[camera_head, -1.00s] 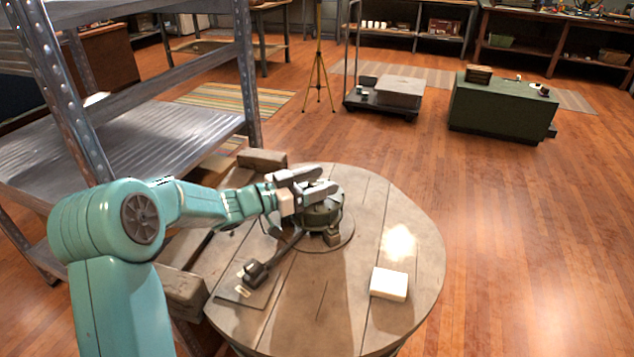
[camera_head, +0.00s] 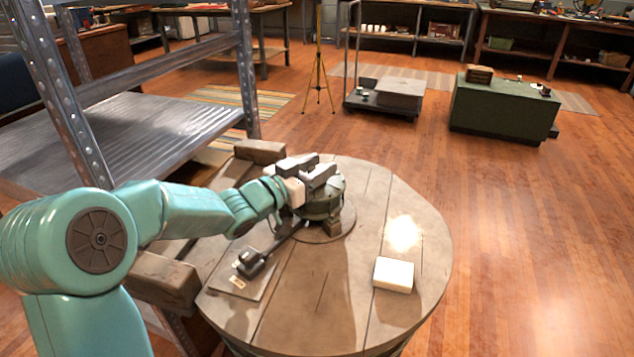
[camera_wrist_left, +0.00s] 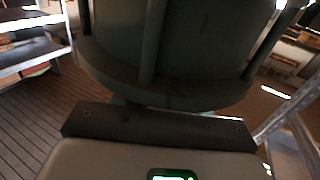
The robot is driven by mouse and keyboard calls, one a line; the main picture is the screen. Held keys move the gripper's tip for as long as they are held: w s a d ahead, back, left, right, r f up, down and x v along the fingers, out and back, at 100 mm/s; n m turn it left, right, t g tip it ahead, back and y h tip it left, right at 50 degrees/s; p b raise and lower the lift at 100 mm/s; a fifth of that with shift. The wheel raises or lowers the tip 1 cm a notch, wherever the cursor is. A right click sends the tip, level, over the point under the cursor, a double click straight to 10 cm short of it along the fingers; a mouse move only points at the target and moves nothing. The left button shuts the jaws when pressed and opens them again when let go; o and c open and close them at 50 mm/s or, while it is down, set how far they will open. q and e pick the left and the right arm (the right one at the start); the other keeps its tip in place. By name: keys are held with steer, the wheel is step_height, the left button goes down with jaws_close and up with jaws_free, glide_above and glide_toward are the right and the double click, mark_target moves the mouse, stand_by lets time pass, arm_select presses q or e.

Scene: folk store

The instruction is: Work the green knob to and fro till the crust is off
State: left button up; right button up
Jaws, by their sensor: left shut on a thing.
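The green knob (camera_head: 332,190) is a dark green, ribbed round body on a round base on the wooden round table (camera_head: 345,320). My left gripper (camera_head: 318,172) reaches over from the left and is shut on its upper part, its grey fingers covering much of the top. In the left wrist view the dark green body (camera_wrist_left: 165,55) fills the upper middle, with upright ribs, right in front of the gripper. The crust cannot be made out in either view. My right gripper is not in view.
A dark lever-like bar (camera_head: 252,262) runs from the base to a small plate at the front left. A white block (camera_head: 393,274) lies at the right of the tabletop. A metal shelf (camera_head: 130,135) stands close behind my left arm. The table's front is clear.

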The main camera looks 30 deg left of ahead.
arm_select(q)
steer(key=n+y+b, duration=0.1)
steer(key=y+b, duration=0.1)
steer(key=n+y+b, duration=0.1)
steer(key=b, duration=0.1)
steer(key=shift+d+f+y, duration=0.15)
steer(key=shift+f+y, duration=0.2)
steer(key=shift+y, duration=0.05)
steer(key=shift+n+y+b, duration=0.3)
steer(key=shift+n+y, duration=0.1)
steer(key=shift+n, duration=0.1)
steer(key=shift+r+n+y, duration=0.25)
steer(key=shift+n+y, duration=0.45)
steer(key=shift+y, duration=0.4)
steer(key=shift+r+n+y+p, duration=0.2)
steer(key=shift+n+y+p, duration=0.4)
steer(key=shift+y, duration=0.5)
steer(key=n+g+y+p, duration=0.3)
steer(key=y+p, duration=0.1)
steer(key=n+g+y+p, duration=0.4)
steer(key=y, duration=0.1)
steer(key=shift+r, duration=0.15)
steer(key=shift+a+n+g+y+p, duration=0.15)
steer(key=shift+n+g+y+p, duration=0.6)
steer(key=shift+n+g+p, duration=0.7)
steer(key=shift+a+n+g+y+p, duration=0.1)
steer(key=shift+n+g+y+p, duration=0.8)
steer(key=shift+g, duration=0.95)
steer(key=shift+n, duration=0.25)
